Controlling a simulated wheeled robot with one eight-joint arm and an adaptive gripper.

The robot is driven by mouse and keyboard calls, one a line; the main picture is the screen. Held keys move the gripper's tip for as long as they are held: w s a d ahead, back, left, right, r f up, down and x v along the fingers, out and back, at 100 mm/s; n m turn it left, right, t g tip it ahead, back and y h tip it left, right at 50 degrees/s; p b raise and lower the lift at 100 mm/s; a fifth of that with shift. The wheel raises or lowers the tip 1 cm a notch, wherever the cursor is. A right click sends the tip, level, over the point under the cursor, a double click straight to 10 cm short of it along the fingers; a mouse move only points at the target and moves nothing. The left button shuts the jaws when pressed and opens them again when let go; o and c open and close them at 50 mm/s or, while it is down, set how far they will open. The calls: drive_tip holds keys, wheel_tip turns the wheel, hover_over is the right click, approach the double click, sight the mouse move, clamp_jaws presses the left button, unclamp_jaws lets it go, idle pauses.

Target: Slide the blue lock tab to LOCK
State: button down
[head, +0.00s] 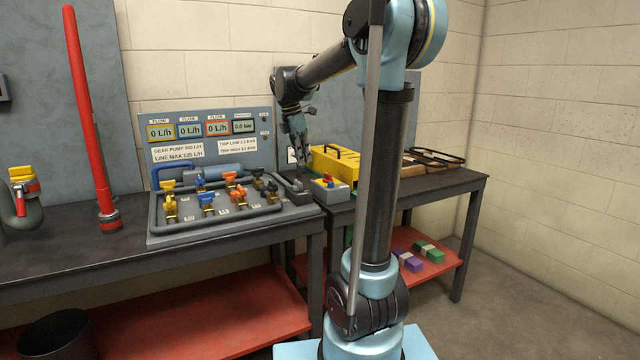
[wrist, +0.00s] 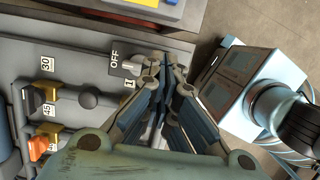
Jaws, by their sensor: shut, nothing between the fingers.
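My gripper (head: 299,142) hangs over the right end of the valve panel in the head view. In the wrist view its fingertips (wrist: 165,66) are together and empty, beside a grey switch knob (wrist: 132,66) marked OFF. A small grey box (head: 330,192) with a yellow top and a red button stands just right of the panel. A small blue part (head: 329,184) shows on its top; it may be the lock tab, but is too small to be sure. The box's edge also shows at the top of the wrist view (wrist: 125,12). No LOCK marking is readable.
The valve panel (head: 160,238) carries pipes and several yellow, orange and blue valve handles. A yellow toolbox (head: 335,164) stands behind the small box. Flow displays (head: 190,129) stand behind the valves. A tall red bar (head: 92,120) rises at the left.

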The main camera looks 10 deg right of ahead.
sight(331, 185)
drive_tip(key=x, duration=1)
drive_tip(key=shift+d+f, duration=0.1)
drive_tip(key=shift+d, duration=0.05)
drive_tip(key=shift+w+d, duration=0.2)
drive_tip(key=shift+d, duration=0.35)
drive_tip(key=shift+w+d, duration=0.15)
drive_tip(key=shift+d, duration=0.4)
drive_tip(key=shift+w+d, duration=0.25)
drive_tip(key=shift+d, duration=0.45)
